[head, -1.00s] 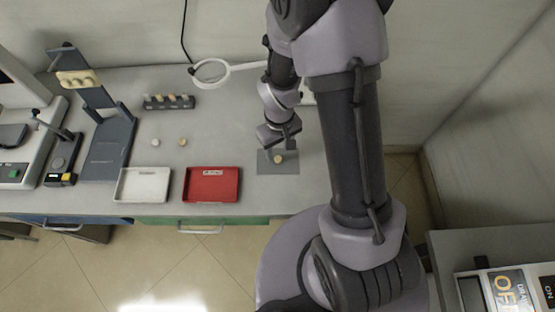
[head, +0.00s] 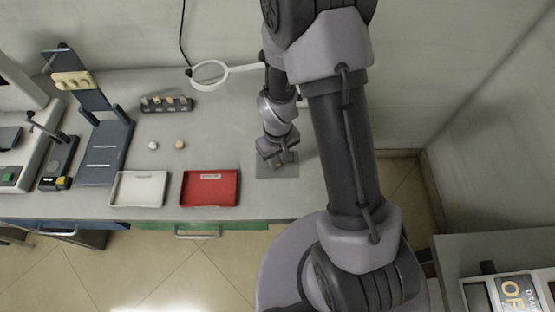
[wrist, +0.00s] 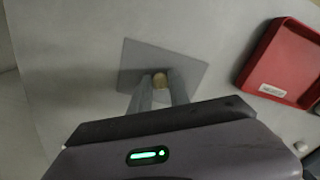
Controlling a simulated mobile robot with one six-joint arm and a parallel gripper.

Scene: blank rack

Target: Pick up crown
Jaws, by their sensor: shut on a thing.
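My gripper (head: 281,163) is low over the grey mat (head: 291,171) on the bench. In the wrist view its two fingers (wrist: 160,88) reach down to a small tan crown (wrist: 160,79) on the grey mat (wrist: 190,72). The fingers are shut on the crown, which sits between their tips. In the head view the crown (head: 279,163) is mostly hidden by the gripper. I cannot tell whether it is lifted off the mat.
A red tray (head: 211,203) and a white tray (head: 138,203) stand left of the mat. Two small round pieces (head: 180,144) lie behind them. A dark rack (head: 167,104) and a ring magnifier (head: 209,88) are at the back. The bench behind the mat is clear.

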